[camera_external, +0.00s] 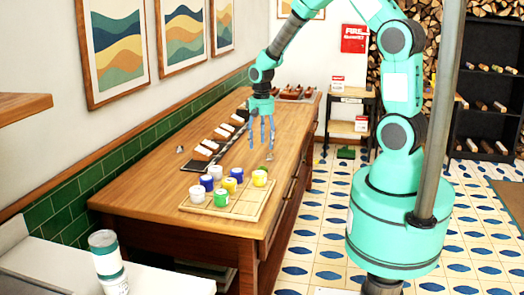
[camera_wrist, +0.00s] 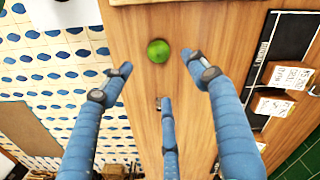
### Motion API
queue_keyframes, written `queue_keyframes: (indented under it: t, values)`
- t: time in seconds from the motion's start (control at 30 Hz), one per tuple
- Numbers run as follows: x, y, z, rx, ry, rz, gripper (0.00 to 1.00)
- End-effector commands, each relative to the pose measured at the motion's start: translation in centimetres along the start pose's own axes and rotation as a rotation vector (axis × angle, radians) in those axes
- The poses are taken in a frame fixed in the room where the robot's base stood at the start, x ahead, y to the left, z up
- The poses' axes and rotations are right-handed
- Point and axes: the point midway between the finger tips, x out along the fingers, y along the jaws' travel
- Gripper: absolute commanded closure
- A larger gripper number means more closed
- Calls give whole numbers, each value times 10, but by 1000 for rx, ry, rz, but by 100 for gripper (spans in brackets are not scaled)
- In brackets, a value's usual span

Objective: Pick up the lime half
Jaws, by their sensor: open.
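The lime half (camera_wrist: 158,51) is a small green rounded piece on the wooden counter (camera_external: 160,190) in the wrist view. It lies just beyond my fingertips, near the gap between the two upper fingers, with nothing touching it. In the external view a small green spot behind the yellow pot seems to be the lime half (camera_external: 263,168). My gripper (camera_wrist: 160,76) has three blue fingers, spread open and empty. In the external view my gripper (camera_external: 262,145) points down above the counter, a little behind the lime half.
A shallow wooden tray (camera_external: 240,212) with several white, blue, yellow and green pots stands nearer the external camera. A dark strip (camera_external: 233,140) with white cards lies along the wall side. Counter around the lime is clear.

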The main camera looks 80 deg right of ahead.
Motion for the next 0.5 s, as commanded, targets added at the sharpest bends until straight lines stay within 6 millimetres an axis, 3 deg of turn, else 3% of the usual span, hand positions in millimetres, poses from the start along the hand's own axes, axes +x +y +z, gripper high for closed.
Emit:
queue_keyframes:
  t: [0.2,0.5]
  values:
    - [36,0,0,0,-2,1,41]
    - [57,0,0,0,0,0,41]
